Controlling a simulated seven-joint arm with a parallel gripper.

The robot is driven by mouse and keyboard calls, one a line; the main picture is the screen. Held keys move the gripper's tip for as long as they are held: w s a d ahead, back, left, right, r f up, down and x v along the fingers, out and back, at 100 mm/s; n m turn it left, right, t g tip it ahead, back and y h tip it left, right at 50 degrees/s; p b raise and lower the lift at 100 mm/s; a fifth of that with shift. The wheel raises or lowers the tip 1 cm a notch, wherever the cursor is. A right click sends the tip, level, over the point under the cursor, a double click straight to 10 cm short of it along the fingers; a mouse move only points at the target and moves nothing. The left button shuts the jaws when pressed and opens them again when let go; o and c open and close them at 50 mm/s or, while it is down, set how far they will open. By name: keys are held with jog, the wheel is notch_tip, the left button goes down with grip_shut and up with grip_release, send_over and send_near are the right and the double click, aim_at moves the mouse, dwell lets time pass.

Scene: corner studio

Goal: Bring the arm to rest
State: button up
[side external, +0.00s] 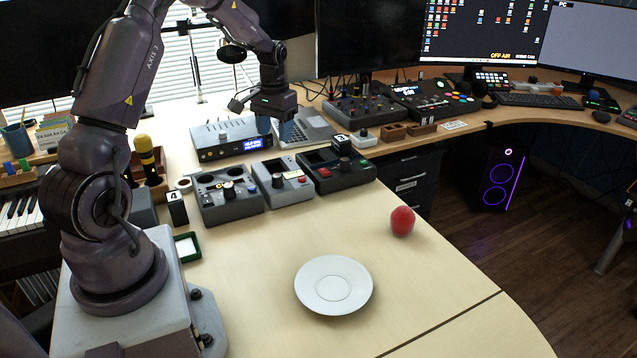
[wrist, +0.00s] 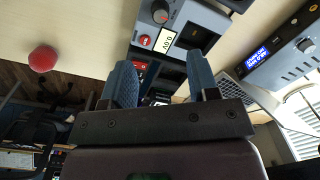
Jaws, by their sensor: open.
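My gripper (side external: 275,127) is raised above the back of the desk, in front of the laptop and the grey device with a blue display. Its two blue fingers point down and stand apart with nothing between them. In the wrist view the gripper (wrist: 163,82) shows the same open gap, with the control boxes beyond it. My arm reaches from its base at the left, up and over to the back of the desk.
A red ball (side external: 402,221) sits on the desk (side external: 445,265) near its right edge. A white plate (side external: 334,285) lies empty at the front. Several control boxes (side external: 283,180) stand below and in front of my gripper. A laptop (side external: 306,129) is close beside it.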

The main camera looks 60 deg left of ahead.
jog(key=s+d+r+m+t, duration=0.2)
jog(key=s+d+r, duration=0.2)
jog(key=d, duration=0.6)
jog(key=s+d+r+m+t, duration=0.2)
jog(key=s+d+r, duration=0.3)
jog(key=d, duration=0.5)
jog(key=s+d+r+m+t, duration=0.1)
jog(key=s+d+r, duration=0.4)
jog(key=d, duration=0.5)
notch_tip(320, 180, up, 3)
jog(key=shift+s+f+m+t, duration=0.15)
jog(key=shift+m+t, duration=0.25)
jog(key=shift+m, duration=0.4)
